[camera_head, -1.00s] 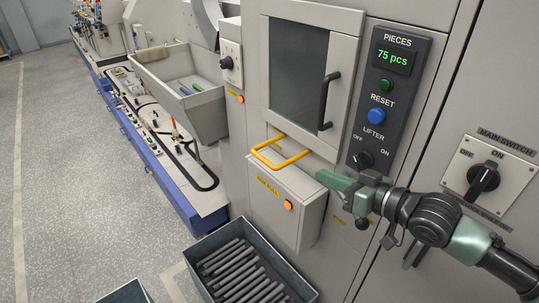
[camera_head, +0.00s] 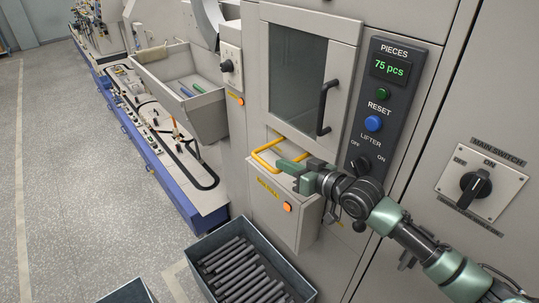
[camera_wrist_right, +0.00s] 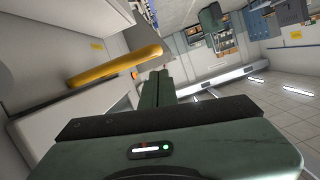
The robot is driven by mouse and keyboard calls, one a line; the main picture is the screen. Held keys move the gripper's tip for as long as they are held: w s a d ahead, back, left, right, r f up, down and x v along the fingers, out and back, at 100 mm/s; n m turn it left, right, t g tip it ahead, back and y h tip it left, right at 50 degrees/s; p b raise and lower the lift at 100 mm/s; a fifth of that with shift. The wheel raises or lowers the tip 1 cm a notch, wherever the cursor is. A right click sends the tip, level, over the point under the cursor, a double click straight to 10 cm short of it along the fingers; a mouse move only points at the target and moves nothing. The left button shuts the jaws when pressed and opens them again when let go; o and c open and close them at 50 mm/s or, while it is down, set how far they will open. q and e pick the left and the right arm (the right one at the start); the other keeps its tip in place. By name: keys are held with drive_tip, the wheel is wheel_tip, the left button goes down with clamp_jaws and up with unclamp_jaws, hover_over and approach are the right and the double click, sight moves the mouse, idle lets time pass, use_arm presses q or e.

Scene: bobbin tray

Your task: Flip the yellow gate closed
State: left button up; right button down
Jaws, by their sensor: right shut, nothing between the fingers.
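The yellow gate (camera_head: 266,147) is a bent bar loop on the front of the machine, above a box with a yellow label and an orange button. It sticks out from the machine front. My right gripper (camera_head: 280,164) is shut and empty, with its tips at the right part of the gate in the head view. In the right wrist view the gate's yellow bar (camera_wrist_right: 115,66) lies to the left of the shut fingers (camera_wrist_right: 157,88), with a small gap. Whether the fingers touch the bar elsewhere cannot be told. My left gripper is not in view.
A windowed door with a black handle (camera_head: 326,105) is above the gate. A control panel (camera_head: 378,110) reading 75 pcs is at its right. A bin of dark rods (camera_head: 196,250) stands on the floor below. Open floor is at the left.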

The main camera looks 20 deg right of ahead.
drive_tip(key=p+x, duration=0.1)
drive_tip(key=x, duration=0.5)
drive_tip(key=shift+w+a+f, duration=0.1)
drive_tip(key=shift+w, duration=0.2)
wheel_tip(320, 180, down, 6)
drive_tip(key=b, duration=0.4)
drive_tip(key=shift+s+f, duration=0.15)
drive_tip(key=shift+f, duration=0.1)
wheel_tip(320, 180, up, 21)
drive_tip(key=b, duration=0.2)
drive_tip(key=shift+b, duration=0.4)
